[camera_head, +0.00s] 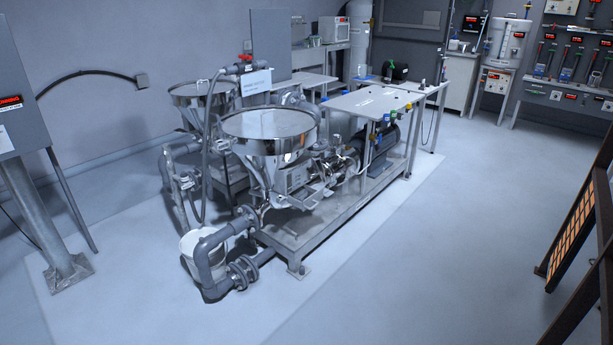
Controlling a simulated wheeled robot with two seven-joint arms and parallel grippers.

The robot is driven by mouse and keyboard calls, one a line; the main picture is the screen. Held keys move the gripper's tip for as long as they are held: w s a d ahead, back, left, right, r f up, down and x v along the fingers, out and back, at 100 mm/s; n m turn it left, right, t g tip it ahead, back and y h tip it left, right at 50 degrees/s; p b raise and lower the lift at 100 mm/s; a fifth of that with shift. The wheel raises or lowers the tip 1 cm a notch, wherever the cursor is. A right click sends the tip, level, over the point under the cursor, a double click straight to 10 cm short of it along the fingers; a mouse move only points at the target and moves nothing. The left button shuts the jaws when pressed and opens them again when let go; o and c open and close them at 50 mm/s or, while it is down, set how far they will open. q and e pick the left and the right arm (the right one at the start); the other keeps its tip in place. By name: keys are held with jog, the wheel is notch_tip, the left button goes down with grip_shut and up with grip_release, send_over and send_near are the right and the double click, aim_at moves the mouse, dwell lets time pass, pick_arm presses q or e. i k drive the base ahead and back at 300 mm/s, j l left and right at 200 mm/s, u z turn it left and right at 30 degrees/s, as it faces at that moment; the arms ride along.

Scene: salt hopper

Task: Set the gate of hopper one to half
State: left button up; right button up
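Two steel funnel-shaped hoppers stand on a machine skid left of the middle in the head view. The nearer hopper (270,125) is wide and round, with its cone narrowing down into pipework. The farther hopper (190,92) stands behind it to the left, partly hidden by pipes and a white sign (256,82). Which one is hopper one cannot be read. Valves and fittings sit below the nearer hopper, but a gate and its setting cannot be made out. Neither of my grippers is in view.
Grey pipes (208,262) and a white bucket (196,240) stand at the skid's near left end. A steel post (42,225) holds a panel at the left. A dark rack (572,235) is at the right. Open floor (430,250) lies in front and right of the skid.

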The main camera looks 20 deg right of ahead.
aim_at(311, 199)
jog(key=i+l+z, duration=0.1)
jog(key=i+z, duration=0.95)
jog(key=k, duration=0.1)
